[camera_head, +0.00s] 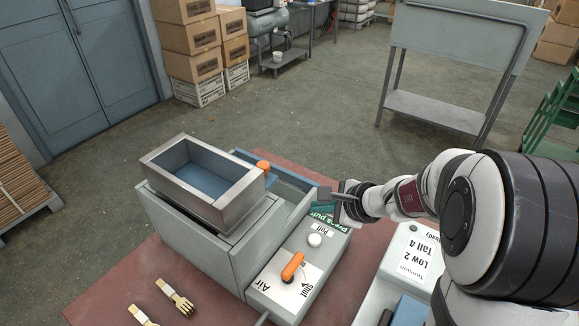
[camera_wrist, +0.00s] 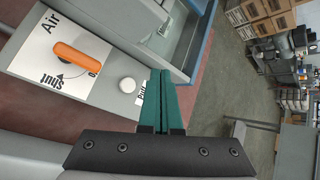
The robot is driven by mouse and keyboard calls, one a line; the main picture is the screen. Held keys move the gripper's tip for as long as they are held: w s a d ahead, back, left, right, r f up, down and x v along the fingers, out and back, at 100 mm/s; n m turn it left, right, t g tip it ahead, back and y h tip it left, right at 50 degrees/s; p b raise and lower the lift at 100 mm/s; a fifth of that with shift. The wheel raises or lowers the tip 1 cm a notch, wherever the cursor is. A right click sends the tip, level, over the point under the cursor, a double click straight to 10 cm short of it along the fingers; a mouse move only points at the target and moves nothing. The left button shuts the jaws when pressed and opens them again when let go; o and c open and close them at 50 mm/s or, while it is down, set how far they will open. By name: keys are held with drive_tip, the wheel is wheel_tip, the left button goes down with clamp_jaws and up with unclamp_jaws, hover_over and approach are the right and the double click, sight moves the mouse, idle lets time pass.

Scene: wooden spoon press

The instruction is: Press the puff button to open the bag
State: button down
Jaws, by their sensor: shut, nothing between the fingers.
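The puff button (camera_head: 315,240) is a small white round knob on the grey control box, beside a "Puff" label. It also shows in the wrist view (camera_wrist: 127,85), just left of my fingertips. My gripper (camera_head: 322,195) is shut and empty, above the far end of the control box; its teal fingers (camera_wrist: 162,80) are together in the wrist view. The fingertips look apart from the button; their exact height above it is unclear. An orange air lever (camera_head: 292,266) sits on a white "Air / Shut" plate nearer the front. No bag can be made out.
A grey metal hopper (camera_head: 235,200) stands left of the control box, with an orange knob (camera_head: 263,165) behind it. Wooden forks (camera_head: 175,297) lie on the reddish table (camera_head: 120,275). A grey unit with a "Low 2 Tall 4" label (camera_head: 414,250) stands right.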

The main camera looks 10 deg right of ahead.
sight(319, 241)
drive_tip(key=shift+w+d+f+m, duration=0.2)
drive_tip(key=shift+w+d+m, duration=0.1)
drive_tip(key=shift+d, duration=0.15)
drive_tip(key=shift+s, duration=0.1)
drive_tip(key=shift+f, duration=4.4)
drive_tip(key=shift+f, duration=0.4)
drive_tip(key=shift+f, duration=0.5)
drive_tip(key=shift+r, duration=0.95)
